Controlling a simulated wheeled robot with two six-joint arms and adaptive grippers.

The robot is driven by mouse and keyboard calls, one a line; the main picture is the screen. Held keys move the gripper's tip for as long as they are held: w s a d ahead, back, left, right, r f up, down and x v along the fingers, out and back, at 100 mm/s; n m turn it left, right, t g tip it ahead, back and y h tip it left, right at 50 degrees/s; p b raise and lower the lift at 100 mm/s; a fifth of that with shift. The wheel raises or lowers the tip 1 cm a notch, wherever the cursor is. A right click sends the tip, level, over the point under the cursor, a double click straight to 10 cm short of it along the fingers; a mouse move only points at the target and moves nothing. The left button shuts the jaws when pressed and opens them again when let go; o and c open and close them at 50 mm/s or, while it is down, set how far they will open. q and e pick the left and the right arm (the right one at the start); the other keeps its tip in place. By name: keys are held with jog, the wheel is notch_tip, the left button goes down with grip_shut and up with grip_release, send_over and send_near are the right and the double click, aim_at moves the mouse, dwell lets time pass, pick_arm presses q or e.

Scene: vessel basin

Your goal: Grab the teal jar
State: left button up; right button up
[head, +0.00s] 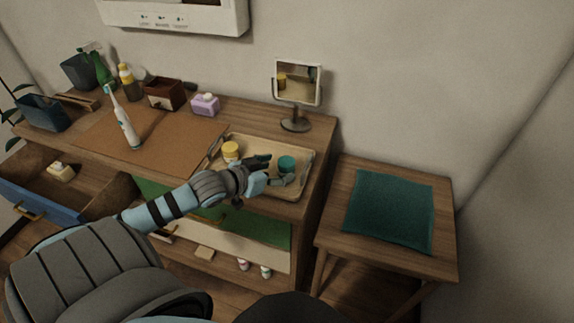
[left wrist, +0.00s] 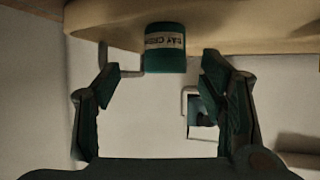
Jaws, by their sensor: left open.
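The teal jar (head: 287,163) stands upright on the wooden tray (head: 236,181), toward the tray's right side. In the left wrist view, which looks upside down, the teal jar (left wrist: 165,45) has a pale label with dark lettering. My left gripper (head: 279,170) is open and empty at the jar, coming from the left. In the left wrist view its two fingers (left wrist: 160,72) are apart, with the jar ahead and between them. I see no contact with the jar. My right gripper is not in view.
A yellow jar (head: 231,150) stands on the same tray, left of the teal one. A round-based mirror (head: 297,84) stands behind the tray. A lilac box (head: 205,104) and an electric toothbrush (head: 129,129) are farther left. A side table with a teal mat (head: 390,210) is at right.

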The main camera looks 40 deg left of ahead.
aim_at(280, 166)
pick_arm(q)
jog(key=x, duration=0.1)
jog(key=b+x, duration=0.1)
jog(key=x, duration=0.1)
jog(key=b+x, duration=0.1)
jog(key=x, duration=0.1)
jog(key=shift+w+a, duration=0.2)
jog(key=shift+a, duration=0.1)
jog(key=shift+w, duration=0.2)
jog(key=shift+r, duration=0.1)
jog(key=c, duration=1.3)
